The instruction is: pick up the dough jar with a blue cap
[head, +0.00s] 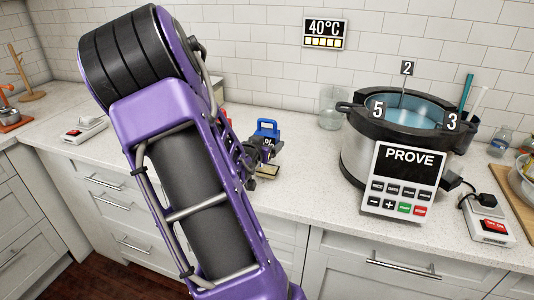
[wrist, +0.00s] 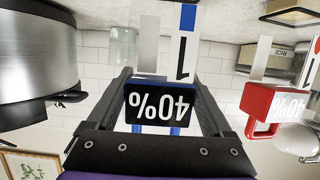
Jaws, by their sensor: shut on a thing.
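The jar with a blue cap (head: 267,129) is at the back of the counter in the head view, mostly hidden behind my gripper (head: 258,150). In the wrist view, which is upside down, my gripper (wrist: 167,98) is shut on the jar's cap, with one finger on each side. The cap (wrist: 160,103) has a dark 40% label and a blue handle. The jar's pale body (wrist: 183,50) shows a 1 and a blue stripe. I cannot tell whether the jar's base touches the counter.
A red-capped jar (wrist: 262,105) is close by on the right in the wrist view. A large cooker (head: 360,160) with a PROVE panel stands right of my gripper in the head view. A clear glass jar (head: 332,108) is behind. The counter left of my arm holds a switch box (head: 85,130).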

